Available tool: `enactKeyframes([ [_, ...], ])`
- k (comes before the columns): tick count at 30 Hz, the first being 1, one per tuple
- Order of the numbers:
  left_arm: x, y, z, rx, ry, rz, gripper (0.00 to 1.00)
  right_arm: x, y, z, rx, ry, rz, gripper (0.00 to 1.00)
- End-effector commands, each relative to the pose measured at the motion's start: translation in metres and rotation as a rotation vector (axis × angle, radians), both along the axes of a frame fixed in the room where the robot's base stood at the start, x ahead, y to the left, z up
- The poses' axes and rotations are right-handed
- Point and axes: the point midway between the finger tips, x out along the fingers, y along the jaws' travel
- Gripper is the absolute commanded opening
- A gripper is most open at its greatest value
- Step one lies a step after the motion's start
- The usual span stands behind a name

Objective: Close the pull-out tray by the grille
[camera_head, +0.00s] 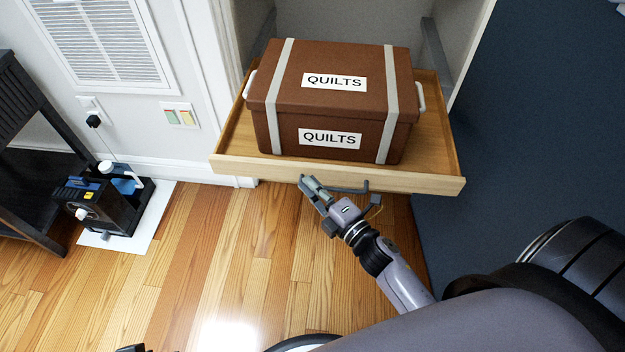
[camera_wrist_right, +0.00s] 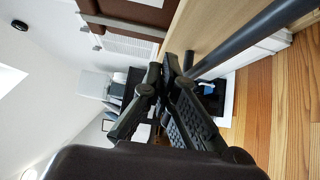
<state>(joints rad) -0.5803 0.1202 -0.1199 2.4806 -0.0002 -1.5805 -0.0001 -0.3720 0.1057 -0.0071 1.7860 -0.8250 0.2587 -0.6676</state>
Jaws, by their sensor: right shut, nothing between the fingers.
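The pull-out tray (camera_head: 240,166) is a light wooden drawer extended from a white recess in the head view. A brown box labelled QUILTS (camera_head: 290,92) sits in it. A dark bar handle (camera_head: 350,189) runs along the tray's front. The grille (camera_head: 104,40) is a white louvred vent on the wall to the left. My right gripper (camera_head: 306,184) is shut and empty at the left part of the handle, close to the tray front; I cannot tell whether it touches. In the right wrist view, the gripper (camera_wrist_right: 172,68) is beside the handle bar (camera_wrist_right: 245,38). My left gripper is not in view.
A black and blue machine (camera_head: 112,197) stands on a white mat (camera_head: 150,215) on the floor at left, beside a dark slatted table (camera_head: 25,150). A dark blue wall (camera_head: 540,120) is on the right. The wooden floor before the tray is clear at centre left.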

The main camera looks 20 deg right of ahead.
Motion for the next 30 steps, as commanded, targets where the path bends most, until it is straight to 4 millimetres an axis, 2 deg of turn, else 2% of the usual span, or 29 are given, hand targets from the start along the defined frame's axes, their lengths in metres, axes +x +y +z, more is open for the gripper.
enactKeyframes([
  [6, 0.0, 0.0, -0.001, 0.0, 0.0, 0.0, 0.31, 0.013, -0.008, 0.0, 0.001, 0.0, 0.0, 0.0],
  [20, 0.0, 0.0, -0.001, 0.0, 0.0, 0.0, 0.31, 0.016, -0.01, 0.0, 0.002, 0.0, 0.0, 0.0],
  [26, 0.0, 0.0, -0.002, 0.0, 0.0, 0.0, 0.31, 0.034, -0.021, 0.001, 0.001, -0.003, 0.001, 0.0],
  [30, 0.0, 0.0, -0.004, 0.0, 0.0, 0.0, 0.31, 0.06, -0.036, 0.001, -0.002, -0.004, 0.0, 0.0],
])
